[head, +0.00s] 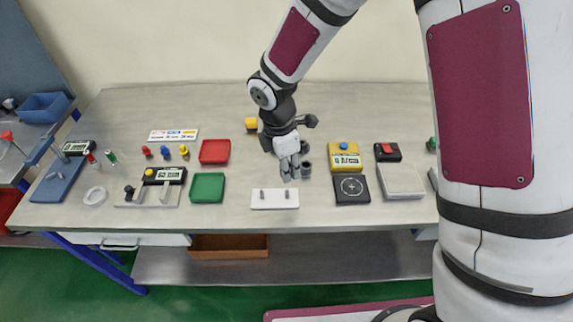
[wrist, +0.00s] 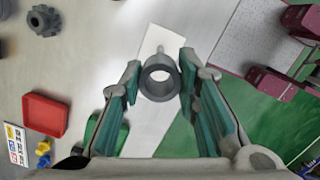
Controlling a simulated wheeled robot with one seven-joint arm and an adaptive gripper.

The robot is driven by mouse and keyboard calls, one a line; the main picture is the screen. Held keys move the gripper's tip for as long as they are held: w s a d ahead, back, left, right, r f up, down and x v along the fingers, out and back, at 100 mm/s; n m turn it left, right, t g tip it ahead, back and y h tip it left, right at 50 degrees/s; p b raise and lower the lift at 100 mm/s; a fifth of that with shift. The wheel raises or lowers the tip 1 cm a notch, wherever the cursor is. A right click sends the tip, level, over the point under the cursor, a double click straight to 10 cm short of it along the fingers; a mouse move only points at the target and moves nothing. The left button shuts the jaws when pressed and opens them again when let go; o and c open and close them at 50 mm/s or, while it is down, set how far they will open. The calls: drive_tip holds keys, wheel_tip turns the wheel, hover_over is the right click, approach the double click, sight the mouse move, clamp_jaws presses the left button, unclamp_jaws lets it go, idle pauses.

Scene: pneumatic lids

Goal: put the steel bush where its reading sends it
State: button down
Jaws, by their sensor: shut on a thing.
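My gripper (wrist: 160,85) is shut on the steel bush (wrist: 146,84), a grey ring with its open bore facing the wrist camera. The bush sits between the two green-padded fingers. In the head view my gripper (head: 289,175) hangs pointing down just behind a white plate with two short pegs (head: 274,205); I cannot make out the bush there for certain. In the wrist view the white plate (wrist: 170,32) lies beyond the bush, with one peg (wrist: 160,49) just past its rim. A yellow device (head: 346,164) and a black device (head: 172,174) have lit displays; the digits are too small to read.
Red tray (head: 215,151) and green tray (head: 207,187) lie left of the plate. Dark cylindrical shapes (head: 307,170) show close beside my gripper. The front table strip is clear.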

sight(287, 190)
drive_tip(key=shift+f+b, duration=1)
drive_tip(key=shift+f, duration=2.1)
drive_tip(key=shift+f+b, duration=0.9)
drive_tip(key=shift+f, duration=1.4)
drive_tip(key=c, duration=0.7)
unclamp_jaws()
drive_tip(key=shift+c, duration=0.2)
drive_tip(key=shift+r, duration=0.1)
drive_tip(key=shift+r+p, duration=1.25)
drive_tip(key=shift+r, duration=2.2)
